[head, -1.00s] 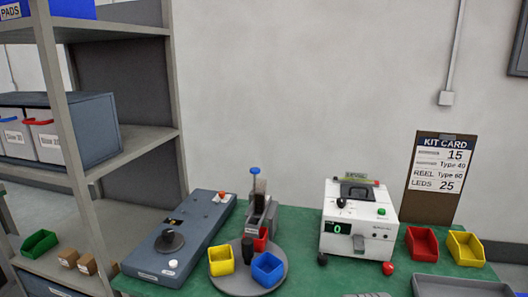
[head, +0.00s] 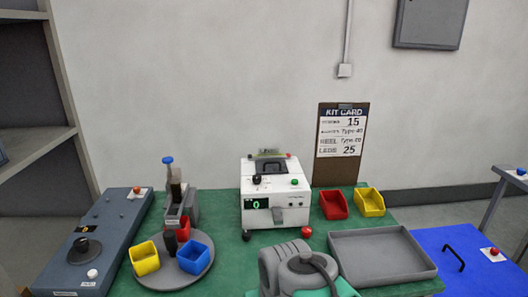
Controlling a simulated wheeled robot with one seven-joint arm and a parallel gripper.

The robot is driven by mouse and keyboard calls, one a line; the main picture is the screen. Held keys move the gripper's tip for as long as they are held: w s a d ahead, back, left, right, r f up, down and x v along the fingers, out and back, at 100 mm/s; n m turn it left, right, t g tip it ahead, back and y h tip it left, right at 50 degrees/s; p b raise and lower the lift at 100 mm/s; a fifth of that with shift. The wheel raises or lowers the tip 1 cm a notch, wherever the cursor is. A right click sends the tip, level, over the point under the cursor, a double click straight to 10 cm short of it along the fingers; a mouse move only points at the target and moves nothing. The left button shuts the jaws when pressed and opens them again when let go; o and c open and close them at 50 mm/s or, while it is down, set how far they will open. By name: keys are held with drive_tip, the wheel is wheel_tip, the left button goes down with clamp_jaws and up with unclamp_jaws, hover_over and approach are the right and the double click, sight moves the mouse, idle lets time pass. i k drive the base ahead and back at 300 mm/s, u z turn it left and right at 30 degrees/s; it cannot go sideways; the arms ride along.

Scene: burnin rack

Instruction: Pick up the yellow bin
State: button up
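Two yellow bins show in the head view. One yellow bin (head: 369,203) stands at the back right of the green table, just right of a red bin (head: 333,204). The other yellow bin (head: 145,259) is on the round grey turntable (head: 185,284) at the left, with a blue bin (head: 193,259) and a small red bin (head: 182,229). A grey rounded part of my arm rises at the bottom middle. My gripper's fingers are not visible, so its state does not show.
A white machine (head: 272,200) with a green display stands mid-table. A grey tray (head: 381,257) lies in front of the right yellow bin. A dark control box (head: 95,243) fills the table's left. A blue surface (head: 466,262) is at the right. A kit card (head: 340,145) stands behind.

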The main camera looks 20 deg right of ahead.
sight(371, 202)
drive_tip(key=u, duration=1.25)
drive_tip(key=k, duration=0.65)
drive_tip(key=z, duration=1.15)
drive_tip(key=i, duration=0.5)
drive_tip(key=z, duration=0.05)
